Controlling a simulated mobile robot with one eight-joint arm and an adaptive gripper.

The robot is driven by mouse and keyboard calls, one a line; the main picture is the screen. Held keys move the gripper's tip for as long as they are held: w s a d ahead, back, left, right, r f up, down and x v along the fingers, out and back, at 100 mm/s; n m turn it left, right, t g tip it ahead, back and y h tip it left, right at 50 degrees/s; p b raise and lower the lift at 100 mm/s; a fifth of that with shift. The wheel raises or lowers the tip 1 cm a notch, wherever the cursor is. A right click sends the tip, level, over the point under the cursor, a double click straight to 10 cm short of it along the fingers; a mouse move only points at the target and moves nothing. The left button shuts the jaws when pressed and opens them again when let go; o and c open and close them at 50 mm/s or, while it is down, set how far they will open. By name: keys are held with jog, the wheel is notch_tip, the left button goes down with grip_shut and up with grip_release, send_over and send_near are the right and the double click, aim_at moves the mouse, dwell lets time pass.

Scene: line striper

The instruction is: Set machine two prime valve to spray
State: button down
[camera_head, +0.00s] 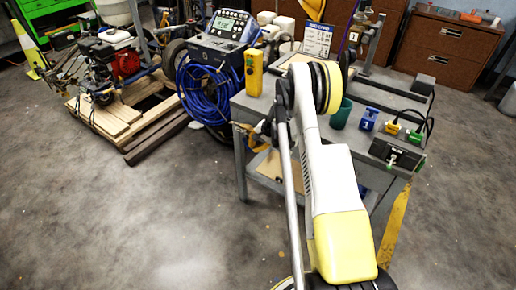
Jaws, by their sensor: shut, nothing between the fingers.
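A machine with a grey control panel (228,27) and a coiled blue hose (205,95) stands at the back, left of the table. Another machine with a red engine (126,63) stands on a wooden pallet at the left. I cannot tell which one is machine two, and no prime valve or its setting can be made out. My white and yellow arm rises through the middle of the view and covers part of the table. My gripper cannot be made out; the arm's far end is hidden or blends into the clutter.
The grey table (350,142) carries a yellow handheld device (254,73), a green cup (341,113), a blue tag marked 1 (367,120) and a dark box (397,152). Brown cabinets (446,45) stand behind. The concrete floor (130,220) at front left is open.

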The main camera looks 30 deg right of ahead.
aim_at(248, 147)
jog(key=shift+w+a+f+t+y, duration=0.3)
jog(key=shift+w+f+t, duration=0.2)
jog(key=shift+w, duration=0.2)
jog(key=shift+w+a+f+t+y, duration=0.2)
jog(key=shift+w+a+f+t, duration=0.25)
jog(key=shift+w, duration=0.35)
